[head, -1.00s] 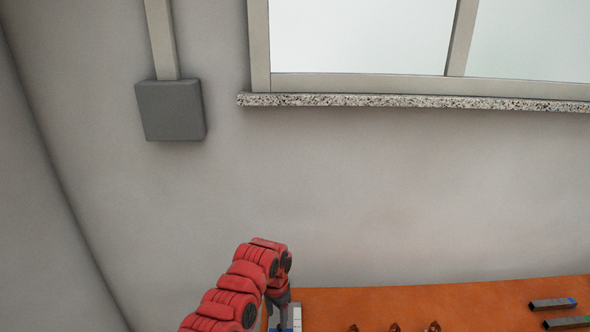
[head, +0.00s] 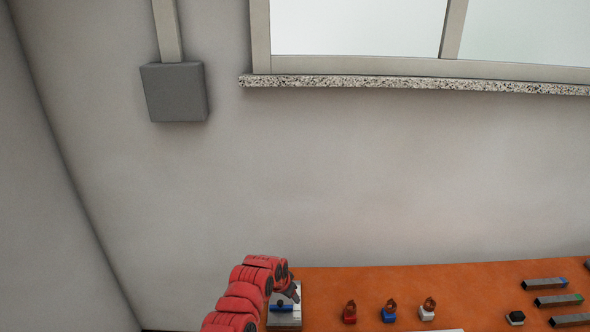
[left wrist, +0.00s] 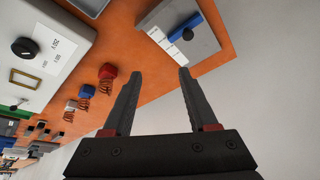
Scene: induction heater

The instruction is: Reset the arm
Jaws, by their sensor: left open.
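My left arm is red and comes in from the bottom left of the head view. Its gripper (head: 289,294) is small there, over the left end of the orange table. In the left wrist view my left gripper (left wrist: 158,80) has its two dark fingers spread wide with nothing between them. Beyond the fingertips is a grey box (left wrist: 195,45) with a blue bar (left wrist: 185,27) and white labels on top. In the head view this box (head: 284,322) is partly covered by the gripper. My right arm and gripper do not show.
The orange table (head: 400,282) carries red (head: 349,316), blue (head: 388,315) and white (head: 427,311) coil pieces, and several dark bars (head: 560,300) at the right. A light panel with a black knob (left wrist: 25,47) shows in the left wrist view. A wall and window sill stand behind.

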